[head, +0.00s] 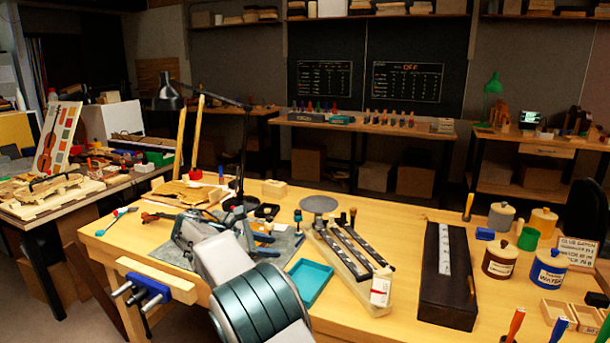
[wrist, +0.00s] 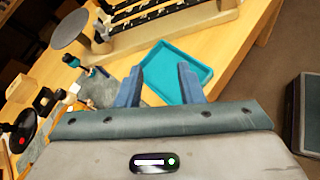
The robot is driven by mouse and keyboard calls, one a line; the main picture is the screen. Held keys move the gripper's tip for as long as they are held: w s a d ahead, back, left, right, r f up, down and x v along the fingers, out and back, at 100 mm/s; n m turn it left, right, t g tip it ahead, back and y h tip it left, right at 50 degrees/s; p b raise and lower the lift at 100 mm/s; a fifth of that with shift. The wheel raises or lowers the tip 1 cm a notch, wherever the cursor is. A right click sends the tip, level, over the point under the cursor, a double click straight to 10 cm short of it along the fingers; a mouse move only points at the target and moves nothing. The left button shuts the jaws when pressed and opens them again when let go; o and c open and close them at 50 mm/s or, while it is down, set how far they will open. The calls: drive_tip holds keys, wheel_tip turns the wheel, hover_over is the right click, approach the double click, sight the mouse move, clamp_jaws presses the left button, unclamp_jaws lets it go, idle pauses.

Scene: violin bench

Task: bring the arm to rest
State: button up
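My gripper (wrist: 160,74) is open in the wrist view, its two blue fingers apart with nothing between them. Beyond the fingertips lies the empty teal tray (wrist: 178,68), and it also shows in the head view (head: 308,283) to the right of my arm. In the head view my arm reaches from the bottom edge over the front of the workbench (head: 390,222). My gripper there is low above the grey mat (head: 172,256), partly hidden by my own arm. I cannot tell whether it touches anything.
A rack with dark strips (head: 345,250) and a long dark box (head: 450,278) stand right of the tray. Jars (head: 500,261) and small wooden boxes crowd the right end. A black lamp (head: 243,160) rises behind my gripper. A vise (head: 150,287) is at the front left.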

drive_tip(key=s+d+r+m+g+y+p, duration=0.1)
drive_tip(key=s+d+r+m+g+y, duration=0.2)
drive_tip(key=s+d, duration=0.45)
drive_tip(key=s+d+r+m+g+y+p, duration=0.1)
drive_tip(key=s+d+r+m+y+p, duration=0.15)
drive_tip(key=s+d+m, duration=0.6)
drive_tip(key=s+d+f+m+y+p, duration=0.1)
drive_tip(key=s+d+m, duration=0.3)
drive_tip(key=s, duration=0.6)
drive_tip(key=s+d+f+m+y+p, duration=0.1)
drive_tip(key=s+d+m+y, duration=0.3)
drive_tip(key=s, duration=0.7)
drive_tip(key=shift+s+d+m+t, duration=0.2)
drive_tip(key=shift+d+m+t, duration=0.1)
drive_tip(key=shift+m, duration=0.15)
